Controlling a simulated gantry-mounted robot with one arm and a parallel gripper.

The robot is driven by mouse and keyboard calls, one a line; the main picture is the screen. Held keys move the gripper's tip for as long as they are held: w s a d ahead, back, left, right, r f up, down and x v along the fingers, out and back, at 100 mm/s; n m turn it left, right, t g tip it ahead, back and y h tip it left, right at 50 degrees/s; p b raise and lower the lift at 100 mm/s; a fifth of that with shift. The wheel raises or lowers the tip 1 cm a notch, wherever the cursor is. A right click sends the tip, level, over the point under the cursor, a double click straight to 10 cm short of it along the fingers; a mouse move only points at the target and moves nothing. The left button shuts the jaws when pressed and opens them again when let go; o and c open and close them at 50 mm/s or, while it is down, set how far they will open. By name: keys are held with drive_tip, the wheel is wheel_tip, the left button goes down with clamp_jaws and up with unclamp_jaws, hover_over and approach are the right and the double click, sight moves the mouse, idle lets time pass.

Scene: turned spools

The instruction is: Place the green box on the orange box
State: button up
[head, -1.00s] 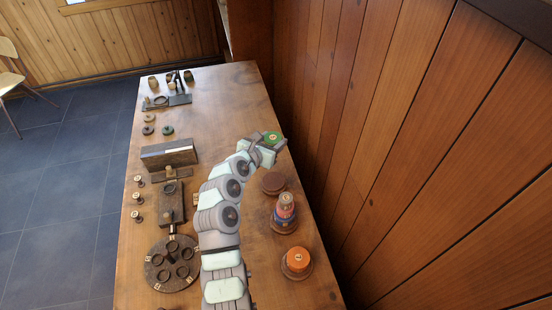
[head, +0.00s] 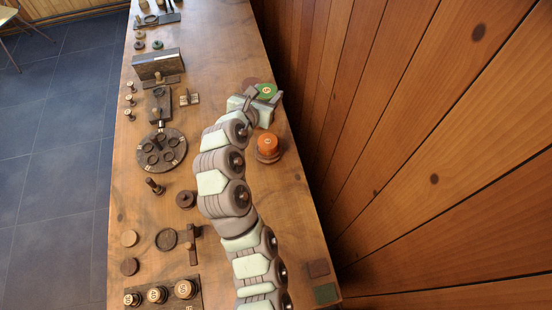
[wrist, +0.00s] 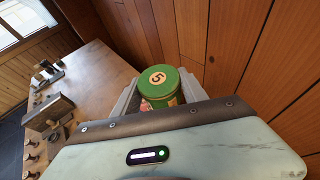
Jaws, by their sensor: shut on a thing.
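The green box (head: 266,90) is a round green tin with a pale disc numbered 5 on its lid. My gripper (head: 262,95) is shut on it, and in the wrist view the tin (wrist: 160,80) sits upright between the two jaws (wrist: 158,95). The orange box (head: 267,142) is a round orange tin with a pale label on top, standing on a brown round base (head: 268,156). It is nearer the camera than the held green box, apart from it. The orange box does not show in the wrist view.
A small reddish thing (wrist: 145,103) shows beside the green tin in the wrist view. The wooden wall runs along the right. Several spools, a round ring tray (head: 176,165) and blocks stand left. Table right of my arm is mostly clear.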

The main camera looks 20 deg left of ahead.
sight(267, 142)
drive_tip(key=shift+s+f, duration=0.15)
drive_tip(key=shift+s, duration=0.25)
wheel_tip(267, 142, down, 19)
drive_tip(key=shift+f+b, duration=0.2)
drive_tip(key=shift+b, duration=0.3)
drive_tip(key=shift+f, duration=0.1)
drive_tip(key=shift+f, duration=0.1)
drive_tip(key=o, duration=1.3)
drive_tip(key=shift+o, duration=0.2)
